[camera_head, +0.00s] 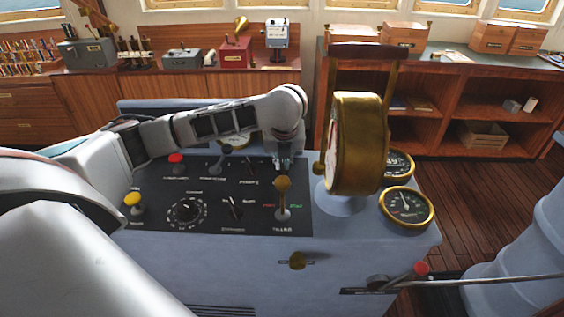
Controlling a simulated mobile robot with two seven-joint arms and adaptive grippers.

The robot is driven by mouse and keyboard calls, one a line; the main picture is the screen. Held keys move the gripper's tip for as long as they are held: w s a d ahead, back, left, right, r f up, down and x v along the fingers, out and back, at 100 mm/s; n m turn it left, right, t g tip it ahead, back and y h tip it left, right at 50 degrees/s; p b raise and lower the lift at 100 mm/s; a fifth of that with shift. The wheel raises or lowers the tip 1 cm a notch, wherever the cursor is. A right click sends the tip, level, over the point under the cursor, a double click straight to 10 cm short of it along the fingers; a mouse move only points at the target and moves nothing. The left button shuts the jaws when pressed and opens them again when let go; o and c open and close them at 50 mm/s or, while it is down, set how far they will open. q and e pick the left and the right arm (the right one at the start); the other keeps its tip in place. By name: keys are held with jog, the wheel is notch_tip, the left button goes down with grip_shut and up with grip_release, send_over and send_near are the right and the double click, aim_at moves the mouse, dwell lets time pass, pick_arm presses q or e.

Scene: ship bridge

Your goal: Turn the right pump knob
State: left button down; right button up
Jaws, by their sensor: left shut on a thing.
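My left arm reaches across the grey-blue console (270,270) from the left. My left gripper (284,163) points down at the upper right part of the black control panel (150,190). Its fingers are shut on a small control there, which appears to be the right pump knob; the fingers and wrist hide it almost wholly. A black pointer knob (250,163) with a small label below it stands just left of the gripper. My right gripper is not in view.
A large brass telegraph (357,145) stands close to the right of my gripper. A brass-topped tiller lever (283,186) stands just in front. Round gauges (407,206), a yellow button (132,199) and a red-tipped lever (421,268) are also on the console.

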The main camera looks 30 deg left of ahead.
pick_arm(q)
jog(key=shift+n+g+y, duration=0.3)
jog(key=shift+n, duration=0.7)
jog(key=c, duration=2.1)
grip_release()
jog(key=shift+c, duration=0.2)
jog(key=v, duration=1.2)
